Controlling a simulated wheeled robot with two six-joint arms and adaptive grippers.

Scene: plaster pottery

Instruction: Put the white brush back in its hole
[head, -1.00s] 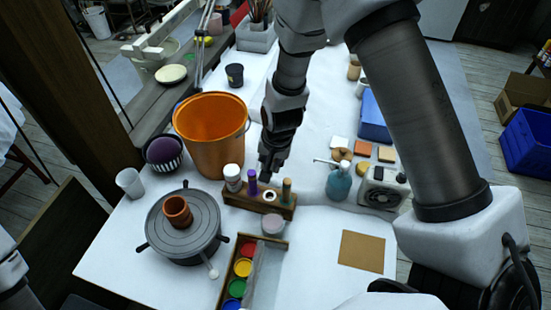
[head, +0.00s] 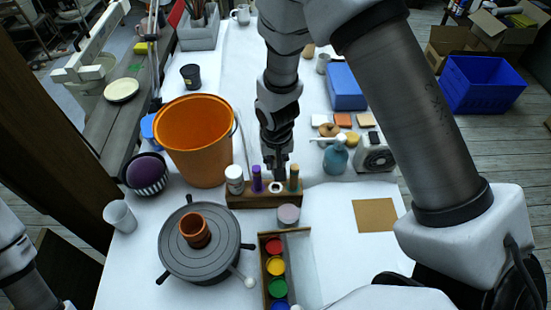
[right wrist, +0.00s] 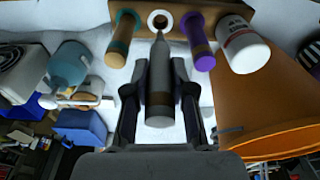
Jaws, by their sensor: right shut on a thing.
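The white brush (right wrist: 158,64) lies between the fingers of my right gripper (right wrist: 161,88) in the right wrist view, its narrow tip towards a white-ringed hole (right wrist: 158,22). The tip overlaps the ring's edge in that view; I cannot tell whether it touches. The hole is in the wooden holder (head: 235,199), between a purple brush (head: 257,181) and a tan, teal-topped brush (head: 293,183). In the head view my right gripper (head: 275,164) is just behind the holder, and the white brush cannot be made out there. My left gripper is out of view.
A white bottle (head: 234,179) stands at the holder's left end, beside the orange bucket (head: 196,145). A small pot (head: 288,214) stands in front. A turntable (head: 200,262) is front left; a blue pump bottle (head: 335,158) is right.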

